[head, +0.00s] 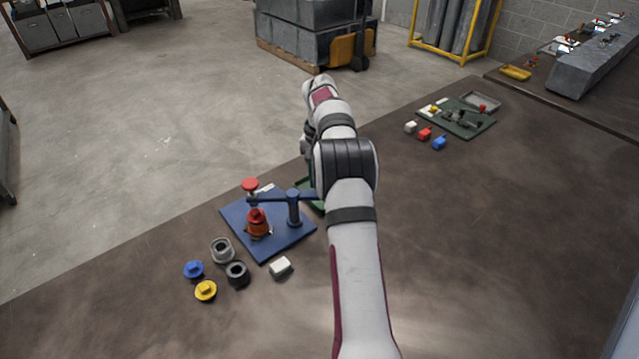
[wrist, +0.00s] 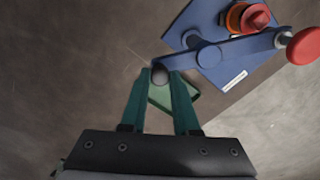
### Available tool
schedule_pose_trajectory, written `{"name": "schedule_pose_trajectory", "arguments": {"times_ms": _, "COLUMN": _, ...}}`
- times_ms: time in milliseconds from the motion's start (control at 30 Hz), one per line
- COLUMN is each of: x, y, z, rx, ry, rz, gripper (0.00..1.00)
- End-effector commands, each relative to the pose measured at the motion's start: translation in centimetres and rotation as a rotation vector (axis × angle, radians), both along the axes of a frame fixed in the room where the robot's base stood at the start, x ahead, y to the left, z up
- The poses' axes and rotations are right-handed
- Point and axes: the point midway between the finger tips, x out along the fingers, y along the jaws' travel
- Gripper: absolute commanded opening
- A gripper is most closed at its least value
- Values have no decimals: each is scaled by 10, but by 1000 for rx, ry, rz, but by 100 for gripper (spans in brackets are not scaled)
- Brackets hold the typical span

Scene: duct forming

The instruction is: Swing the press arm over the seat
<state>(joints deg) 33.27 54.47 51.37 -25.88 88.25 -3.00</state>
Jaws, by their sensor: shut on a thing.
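The press arm (head: 275,197) is a dark blue bar on a post (head: 293,208) that stands on a blue base plate (head: 278,240). A red knob (head: 250,184) tops its far end. The seat holds an orange-red stacked part (head: 258,222). In the head view the knob end appears above this part; in the wrist view the bar (wrist: 245,48) passes beside the part (wrist: 250,17). My arm hides this grip in the head view.
Grey (head: 222,249) and black (head: 237,274) rings, blue (head: 194,269) and yellow (head: 206,290) caps, and a white block (head: 280,267) lie in front of the plate. A green tray (wrist: 172,97) is below my fingers.

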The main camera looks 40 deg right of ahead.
Motion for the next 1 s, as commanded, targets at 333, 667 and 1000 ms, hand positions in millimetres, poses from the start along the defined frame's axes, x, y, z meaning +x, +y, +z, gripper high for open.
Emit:
{"name": "schedule_pose_trajectory", "arguments": {"times_ms": 333, "x": 10, "y": -6, "z": 0, "rx": 0, "ry": 0, "rz": 164, "gripper": 0}}
{"name": "schedule_pose_trajectory", "arguments": {"times_ms": 667, "x": 12, "y": -7, "z": 0, "rx": 0, "ry": 0, "rz": 210, "gripper": 0}}
{"name": "schedule_pose_trajectory", "arguments": {"times_ms": 1000, "x": 13, "y": -7, "z": 0, "rx": -1, "ry": -1, "rz": 212, "gripper": 31}}
